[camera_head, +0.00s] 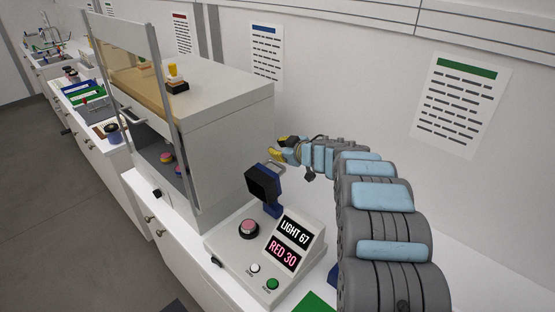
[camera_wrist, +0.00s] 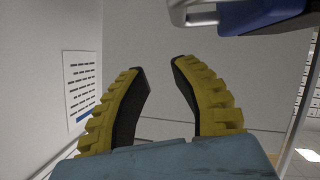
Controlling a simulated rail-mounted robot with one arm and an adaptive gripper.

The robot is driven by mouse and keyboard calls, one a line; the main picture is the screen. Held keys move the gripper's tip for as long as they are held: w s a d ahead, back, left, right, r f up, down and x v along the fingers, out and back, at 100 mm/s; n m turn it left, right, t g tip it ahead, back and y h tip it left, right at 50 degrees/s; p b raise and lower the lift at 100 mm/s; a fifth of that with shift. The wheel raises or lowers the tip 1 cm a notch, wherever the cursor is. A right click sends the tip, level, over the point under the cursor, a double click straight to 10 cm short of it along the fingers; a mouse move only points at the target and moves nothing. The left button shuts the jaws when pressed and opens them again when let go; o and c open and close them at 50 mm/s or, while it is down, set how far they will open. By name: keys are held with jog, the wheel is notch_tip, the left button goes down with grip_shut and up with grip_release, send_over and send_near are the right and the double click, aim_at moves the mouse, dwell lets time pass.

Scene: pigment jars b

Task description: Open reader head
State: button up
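The reader is a pale grey box (camera_head: 230,240) with a pink-topped jar (camera_head: 249,229) on its plate. Its reader head (camera_head: 263,184), dark blue and black, stands tilted up on a blue hinge, clear of the jar. A metal handle (camera_head: 272,166) sticks out at the head's top. The sloped display (camera_head: 286,243) reads LIGHT 67 and RED 30. My gripper (camera_head: 278,153) is just behind and above the head, near the handle. In the wrist view my gripper (camera_wrist: 160,68) has its yellow fingers apart with nothing between them; the handle (camera_wrist: 195,14) and blue head (camera_wrist: 262,15) are beyond the fingertips.
A white button (camera_head: 255,268) and a green button (camera_head: 272,284) are on the reader's front. A grey glass-fronted cabinet (camera_head: 225,130) stands left of the reader, with jars inside and a yellow-topped item (camera_head: 174,77) on top. The wall is close behind my arm.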

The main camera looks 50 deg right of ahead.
jog(key=r, duration=0.5)
jog(key=shift+d, duration=0.25)
dwell(0.8)
